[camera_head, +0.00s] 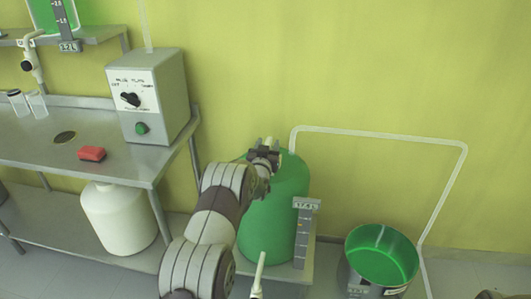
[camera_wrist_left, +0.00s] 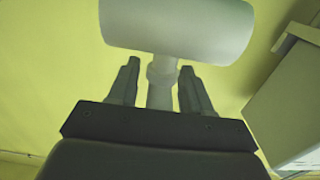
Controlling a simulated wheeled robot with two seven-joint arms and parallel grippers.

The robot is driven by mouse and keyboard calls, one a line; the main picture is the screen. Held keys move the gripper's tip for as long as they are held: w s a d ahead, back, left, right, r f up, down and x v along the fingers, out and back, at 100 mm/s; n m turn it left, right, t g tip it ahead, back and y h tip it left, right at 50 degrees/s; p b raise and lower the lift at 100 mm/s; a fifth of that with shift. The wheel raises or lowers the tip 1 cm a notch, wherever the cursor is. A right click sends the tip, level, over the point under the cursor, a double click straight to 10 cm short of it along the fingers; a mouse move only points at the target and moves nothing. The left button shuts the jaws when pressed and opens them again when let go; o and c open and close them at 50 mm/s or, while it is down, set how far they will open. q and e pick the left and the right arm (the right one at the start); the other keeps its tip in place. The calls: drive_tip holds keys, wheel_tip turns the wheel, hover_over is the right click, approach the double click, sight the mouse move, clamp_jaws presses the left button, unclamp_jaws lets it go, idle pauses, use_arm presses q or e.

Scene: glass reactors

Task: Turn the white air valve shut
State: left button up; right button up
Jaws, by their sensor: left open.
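The white air valve shows large in the left wrist view as a pale thick crosspiece (camera_wrist_left: 175,28) on a narrower stem (camera_wrist_left: 162,92). My left gripper (camera_wrist_left: 160,67) is open, with one finger on each side of the stem and visible gaps between. In the head view my left gripper (camera_head: 264,157) is at the top of the green tank (camera_head: 275,215), and the valve is mostly hidden there by the gripper and arm. Whether the fingers touch the crosspiece cannot be told. My right gripper is not in view.
A grey control box (camera_head: 160,95) with a black knob stands on the steel table (camera_head: 55,135), left of the tank. A clear tube (camera_head: 380,134) runs from the tank top to the right, down beside a green bucket (camera_head: 382,255). A red block (camera_head: 91,154) lies on the table.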

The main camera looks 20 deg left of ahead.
use_arm(q)
drive_tip(key=v, duration=1.2)
drive_tip(key=shift+s+f, duration=0.1)
drive_tip(key=shift+s, duration=0.05)
